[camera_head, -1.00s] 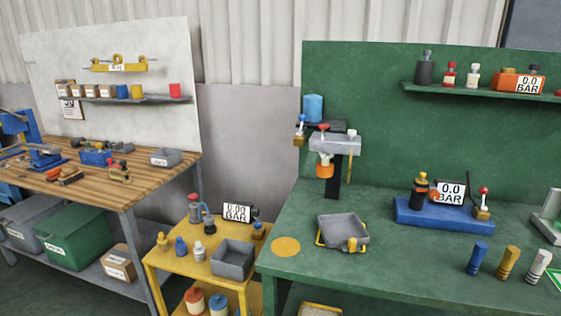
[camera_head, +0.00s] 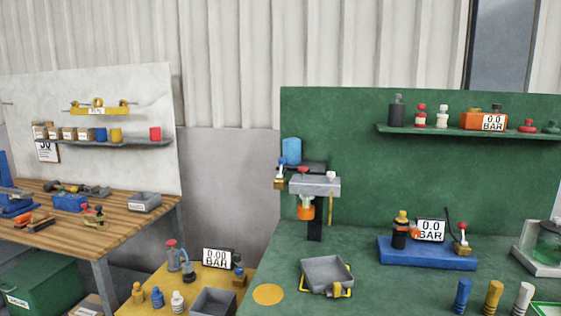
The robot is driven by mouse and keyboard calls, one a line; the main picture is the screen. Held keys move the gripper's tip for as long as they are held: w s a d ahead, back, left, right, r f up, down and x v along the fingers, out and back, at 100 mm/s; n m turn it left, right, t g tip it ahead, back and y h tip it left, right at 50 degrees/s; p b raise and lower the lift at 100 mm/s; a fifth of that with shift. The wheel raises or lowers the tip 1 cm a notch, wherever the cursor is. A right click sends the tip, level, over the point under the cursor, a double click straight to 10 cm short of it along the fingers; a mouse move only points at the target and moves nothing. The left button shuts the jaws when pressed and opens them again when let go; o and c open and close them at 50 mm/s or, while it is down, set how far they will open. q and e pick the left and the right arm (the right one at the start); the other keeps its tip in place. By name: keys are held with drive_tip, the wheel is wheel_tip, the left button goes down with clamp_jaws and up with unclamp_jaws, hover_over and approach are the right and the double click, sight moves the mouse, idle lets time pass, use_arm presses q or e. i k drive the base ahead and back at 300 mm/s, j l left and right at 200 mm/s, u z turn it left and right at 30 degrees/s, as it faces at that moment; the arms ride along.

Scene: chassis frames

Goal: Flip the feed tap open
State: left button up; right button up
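I cannot tell for certain which fitting is the feed tap. A brass fitting with a red knob (camera_head: 462,243) stands on the right end of a blue base (camera_head: 425,256), beside a gauge reading 0.0 BAR (camera_head: 430,231). Another brass block (camera_head: 239,277) sits by a 0.00 BAR gauge (camera_head: 218,260) on the yellow cart. The handle positions are too small to read. Neither of my grippers is in view.
The green bench (camera_head: 360,290) holds a grey tray (camera_head: 326,273), an orange disc (camera_head: 268,294) and several coloured cylinders (camera_head: 493,298) at front right. A wooden bench (camera_head: 75,225) stands left. The bench is clear between tray and cylinders.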

sight(282, 160)
drive_tip(key=j+z, duration=0.1)
drive_tip(key=z, duration=0.35)
drive_tip(key=i+j+z, duration=0.1)
drive_tip(key=z, duration=0.35)
drive_tip(key=j+z, duration=0.2)
drive_tip(key=z, duration=0.25)
drive_tip(key=j+z, duration=0.25)
drive_tip(key=j, duration=0.15)
drive_tip(key=k+j+z, duration=0.15)
drive_tip(key=j+z, duration=0.25)
drive_tip(key=j, duration=0.2)
drive_tip(key=k+j, duration=0.15)
drive_tip(key=j, duration=0.15)
drive_tip(key=k+j+z, duration=0.15)
drive_tip(key=k+j, duration=0.1)
drive_tip(key=j, duration=0.3)
drive_tip(key=k+j, duration=0.15)
drive_tip(key=j, duration=0.25)
drive_tip(key=k+j, duration=0.1)
drive_tip(key=j, duration=0.3)
